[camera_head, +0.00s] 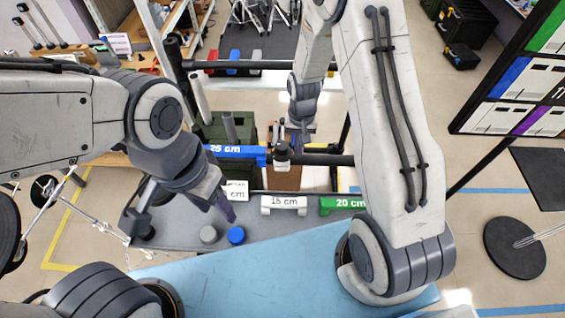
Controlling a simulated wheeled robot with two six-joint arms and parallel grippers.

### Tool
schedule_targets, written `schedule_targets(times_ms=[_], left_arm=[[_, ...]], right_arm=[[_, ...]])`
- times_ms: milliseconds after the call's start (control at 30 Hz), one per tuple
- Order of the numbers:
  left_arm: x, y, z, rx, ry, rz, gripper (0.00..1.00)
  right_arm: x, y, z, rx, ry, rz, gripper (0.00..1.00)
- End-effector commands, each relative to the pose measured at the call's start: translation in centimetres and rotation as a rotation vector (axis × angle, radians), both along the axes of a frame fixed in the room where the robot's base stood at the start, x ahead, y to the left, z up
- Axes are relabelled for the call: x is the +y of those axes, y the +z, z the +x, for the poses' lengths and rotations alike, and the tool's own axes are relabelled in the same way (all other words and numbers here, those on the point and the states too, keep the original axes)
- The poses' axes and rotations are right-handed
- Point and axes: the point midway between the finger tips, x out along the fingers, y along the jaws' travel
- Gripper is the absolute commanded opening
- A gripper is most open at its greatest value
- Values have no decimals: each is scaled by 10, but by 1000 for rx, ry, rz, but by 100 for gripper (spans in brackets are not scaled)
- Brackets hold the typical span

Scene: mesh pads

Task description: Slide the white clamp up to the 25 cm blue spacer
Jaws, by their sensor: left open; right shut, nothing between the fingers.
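The blue 25 cm spacer (240,152) lies along a black horizontal bar (335,160). The white clamp (282,158), with a dark knob on top, sits on the bar just right of the spacer's right end. Whether they touch is too small to tell. My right gripper (299,141) is shut and empty, pointing down just right of the clamp; I cannot tell whether it touches it. My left gripper (180,214) is open and empty, below and left of the spacer, over the grey tray area.
A white 15 cm spacer (284,204), a green 20 cm spacer (343,205) and a partly hidden white spacer (236,190) lie in front of the bar. A light blue surface (270,275) in front is clear.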

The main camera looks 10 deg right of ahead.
Motion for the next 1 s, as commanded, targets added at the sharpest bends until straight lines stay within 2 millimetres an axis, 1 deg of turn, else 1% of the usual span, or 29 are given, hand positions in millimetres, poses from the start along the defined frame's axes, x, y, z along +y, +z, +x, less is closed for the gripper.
schedule_targets(times_ms=[1000], left_arm=[[0,1,0,0,0,0,50]], right_arm=[[20,0,5,1,0,0,0]])
